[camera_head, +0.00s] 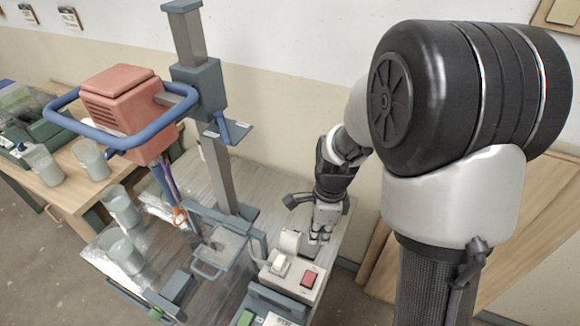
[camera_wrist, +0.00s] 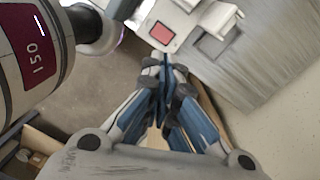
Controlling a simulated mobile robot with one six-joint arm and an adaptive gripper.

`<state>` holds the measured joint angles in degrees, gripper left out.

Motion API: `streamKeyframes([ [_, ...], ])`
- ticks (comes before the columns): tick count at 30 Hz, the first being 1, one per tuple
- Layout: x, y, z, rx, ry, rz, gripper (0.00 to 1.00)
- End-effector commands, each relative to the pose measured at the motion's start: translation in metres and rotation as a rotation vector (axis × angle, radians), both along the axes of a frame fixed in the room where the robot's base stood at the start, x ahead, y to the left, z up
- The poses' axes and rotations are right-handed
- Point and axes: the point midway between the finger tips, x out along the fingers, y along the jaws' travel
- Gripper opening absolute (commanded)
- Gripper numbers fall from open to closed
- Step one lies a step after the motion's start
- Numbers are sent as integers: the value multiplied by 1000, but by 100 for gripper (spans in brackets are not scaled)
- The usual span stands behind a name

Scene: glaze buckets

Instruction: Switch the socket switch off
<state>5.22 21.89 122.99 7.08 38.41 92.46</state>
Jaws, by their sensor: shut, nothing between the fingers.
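A cream socket box (camera_head: 296,289) with a red rocker switch (camera_head: 308,278) sits on the grey bench at its front right. A pale plug-like block stands on the box to the left of the switch. My gripper (camera_head: 320,236) is shut and empty, pointing down just behind the box in the head view. In the wrist view, the shut fingertips (camera_wrist: 163,62) show just below the red switch (camera_wrist: 162,33). I cannot tell whether they touch the box. Which way the switch is tilted is too small to tell.
A mixer with a red motor head (camera_head: 122,96), blue handle ring and grey column (camera_head: 215,160) stands left of my gripper. Grey buckets (camera_head: 120,250) stand on the bench's left side. A small green button (camera_head: 245,318) is at the front. A wall rises behind the bench.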

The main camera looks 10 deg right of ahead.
Motion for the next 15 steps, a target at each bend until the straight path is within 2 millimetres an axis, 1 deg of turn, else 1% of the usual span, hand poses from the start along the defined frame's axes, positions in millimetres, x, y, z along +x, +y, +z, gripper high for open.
streamKeyframes([
  [1,2,-2,-14,0,40,-93,0],
  [3,4,-3,-32,-3,76,-207,0],
  [6,5,-4,-49,-10,110,-318,0],
  [10,5,-5,-60,-16,129,-384,0],
  [15,5,-5,-61,-16,130,-392,0],
])
